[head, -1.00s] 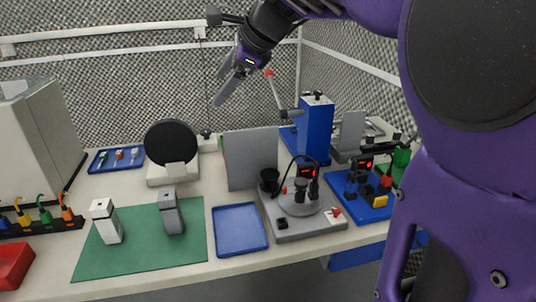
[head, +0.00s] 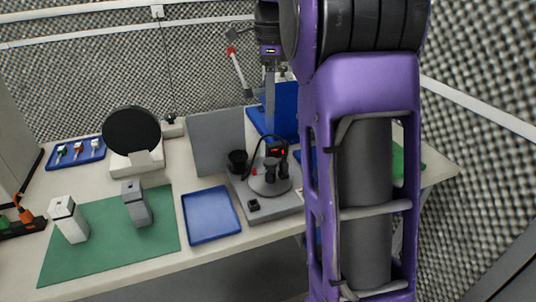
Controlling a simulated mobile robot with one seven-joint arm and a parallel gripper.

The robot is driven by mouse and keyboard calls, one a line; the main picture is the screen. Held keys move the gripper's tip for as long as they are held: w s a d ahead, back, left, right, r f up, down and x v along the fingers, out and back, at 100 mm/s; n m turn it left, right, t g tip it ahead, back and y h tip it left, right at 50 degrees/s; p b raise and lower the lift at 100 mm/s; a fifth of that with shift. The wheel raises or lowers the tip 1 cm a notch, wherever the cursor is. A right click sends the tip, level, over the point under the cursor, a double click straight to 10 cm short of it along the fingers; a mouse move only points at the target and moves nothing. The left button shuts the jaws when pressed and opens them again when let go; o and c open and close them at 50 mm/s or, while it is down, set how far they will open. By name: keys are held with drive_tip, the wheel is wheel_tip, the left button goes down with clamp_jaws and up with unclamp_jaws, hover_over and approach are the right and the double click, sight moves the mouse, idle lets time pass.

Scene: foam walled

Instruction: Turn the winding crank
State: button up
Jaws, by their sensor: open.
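The winding crank (head: 239,75) is a thin grey lever with a red knob (head: 231,51) at its upper end, leaning up and left. Its lower end meets a dark hub beside the blue tower (head: 285,105), which is partly hidden behind my gripper and arm. My gripper (head: 269,125) points down in front of the tower, just right of the crank in the picture. Its fingers are seen nearly edge-on, so the gap between them barely shows. It looks empty and apart from the red knob.
A grey device with a round plate and black cable (head: 270,185) stands below the gripper. A grey upright panel (head: 217,142) is left of it. A blue tray (head: 211,214) and green mat (head: 100,245) lie in front. My arm hides the bench's right part.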

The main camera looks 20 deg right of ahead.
sight(271, 161)
wheel_tip(271, 161, down, 17)
drive_tip(key=b, duration=0.4)
drive_tip(key=shift+f, duration=0.2)
clamp_jaws()
